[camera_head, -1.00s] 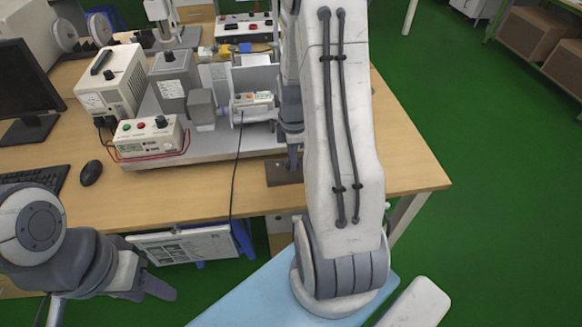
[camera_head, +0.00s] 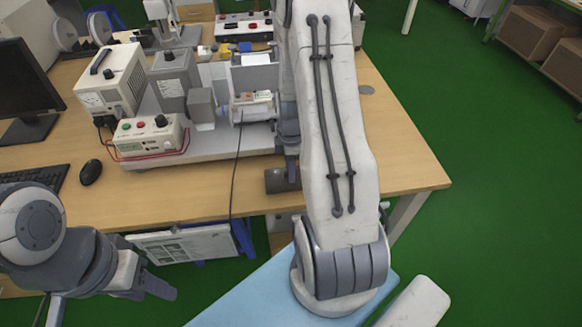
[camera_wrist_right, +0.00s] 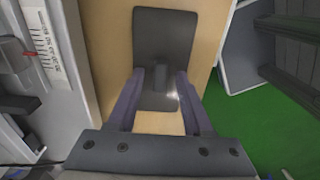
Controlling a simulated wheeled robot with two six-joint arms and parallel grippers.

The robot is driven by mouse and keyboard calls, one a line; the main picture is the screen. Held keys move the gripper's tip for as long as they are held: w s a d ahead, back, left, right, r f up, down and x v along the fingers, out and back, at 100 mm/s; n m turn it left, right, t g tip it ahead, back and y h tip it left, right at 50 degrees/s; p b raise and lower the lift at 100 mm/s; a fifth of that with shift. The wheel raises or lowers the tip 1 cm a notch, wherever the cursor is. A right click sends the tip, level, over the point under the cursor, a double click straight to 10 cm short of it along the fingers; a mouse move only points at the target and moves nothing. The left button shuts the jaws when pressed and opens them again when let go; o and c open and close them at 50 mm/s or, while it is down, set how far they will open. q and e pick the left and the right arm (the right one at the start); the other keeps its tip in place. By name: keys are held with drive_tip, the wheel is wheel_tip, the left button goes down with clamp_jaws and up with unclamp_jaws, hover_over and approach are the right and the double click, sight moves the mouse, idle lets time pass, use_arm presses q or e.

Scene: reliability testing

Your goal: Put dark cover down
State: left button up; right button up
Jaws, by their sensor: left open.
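The dark cover (camera_head: 281,182) is a small dark grey-brown piece at the table's front edge, partly behind my right arm in the head view. In the right wrist view the dark cover (camera_wrist_right: 165,35) is a plate with rounded corners and a raised grip part between my fingers. My right gripper (camera_wrist_right: 160,78) has a finger on each side of that part and appears shut on it. In the head view my right gripper (camera_head: 291,163) is mostly hidden by its arm. Whether the cover touches the table is unclear. My left gripper (camera_head: 160,288) is open and empty, low at the left.
The wooden table (camera_head: 400,150) is clear at its right. A test rig (camera_head: 225,150) with a cable stands left of the cover, beside a meter box (camera_head: 148,137). A mouse (camera_head: 91,172) and keyboard (camera_head: 40,178) lie at the left. A light blue surface (camera_head: 265,290) is in front.

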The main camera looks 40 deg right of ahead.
wheel_tip(320, 180, up, 12)
drive_tip(key=shift+r, duration=0.2)
idle(0.4)
drive_tip(key=s+a+r+m, duration=0.1)
drive_tip(key=a+r, duration=0.1)
drive_tip(key=a, duration=0.7)
drive_tip(key=a+r, duration=0.3)
drive_tip(key=a, duration=0.6)
drive_tip(key=s+a+r+m, duration=0.2)
drive_tip(key=s+a+m, duration=0.1)
drive_tip(key=s+a, duration=0.9)
drive_tip(key=s, duration=0.3)
drive_tip(key=shift+s+a+r+y, duration=0.15)
drive_tip(key=shift+a+r+y, duration=0.05)
drive_tip(key=shift+a+y, duration=0.2)
